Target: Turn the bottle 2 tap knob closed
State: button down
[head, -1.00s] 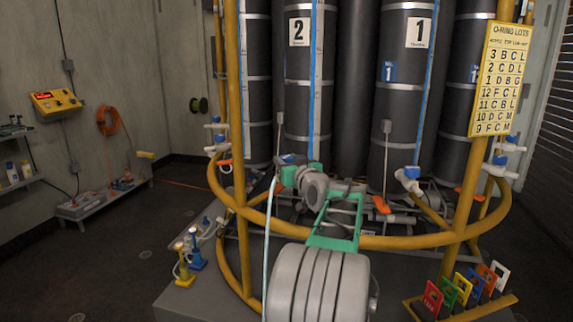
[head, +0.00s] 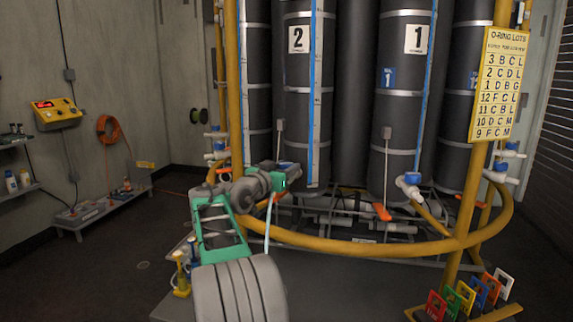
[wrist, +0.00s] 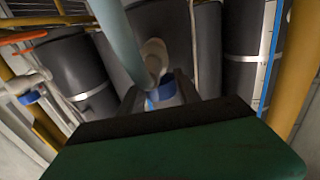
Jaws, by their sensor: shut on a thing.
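Bottle 2 (head: 299,100) is a tall dark cylinder with a white number plate, standing behind the yellow rail. My gripper (head: 292,169) is at its lower front, with its fingers pointing right. In the wrist view my gripper (wrist: 168,97) is shut on a blue knob (wrist: 167,87), with a pale rounded part just beyond it. In the head view my gripper and wrist hide most of this tap, so I cannot read the knob's angle there.
Bottle 1 (head: 416,100) stands to the right, with a blue-topped white tap (head: 411,181) in front. A yellow ring rail (head: 340,245) crosses below the bottles. A pale hose (head: 268,225) hangs beside my wrist. Coloured tags (head: 470,290) stand at the lower right.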

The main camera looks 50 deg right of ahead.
jog(key=m+g+p, duration=0.2)
jog(key=g+p, duration=0.1)
jog(key=m+g+p, duration=0.1)
jog(key=p, duration=0.1)
jog(key=shift+w+r+g, duration=0.15)
jog(key=shift+r+g, duration=0.15)
jog(key=shift+g, duration=0.1)
jog(key=m+g+p, duration=0.1)
jog(key=g+p, duration=0.1)
jog(key=p, duration=0.1)
jog(key=shift+f+m+p, duration=0.15)
jog(key=shift+m+p, duration=0.15)
jog(key=shift+p, duration=0.1)
jog(key=shift+g, duration=0.4)
jog(key=shift+s+f+m+g+y+p, duration=0.15)
jog(key=shift+s+m+g+y+p, duration=0.1)
jog(key=shift+m+g+y+p, duration=0.25)
jog(key=c, duration=1.2)
grip_release()
jog(key=shift+c, duration=0.2)
jog(key=shift+o, duration=0.8)
jog(key=shift+s+d, duration=0.1)
jog(key=shift+d, duration=0.1)
jog(key=shift+o, duration=1.1)
jog(key=shift+a, duration=0.15)
jog(key=shift+w, duration=0.2)
jog(key=shift+s+f+n+t+h+b, duration=0.1)
jog(key=shift+f+n+t+h+b, duration=0.15)
jog(key=shift+n+t+b, duration=0.6)
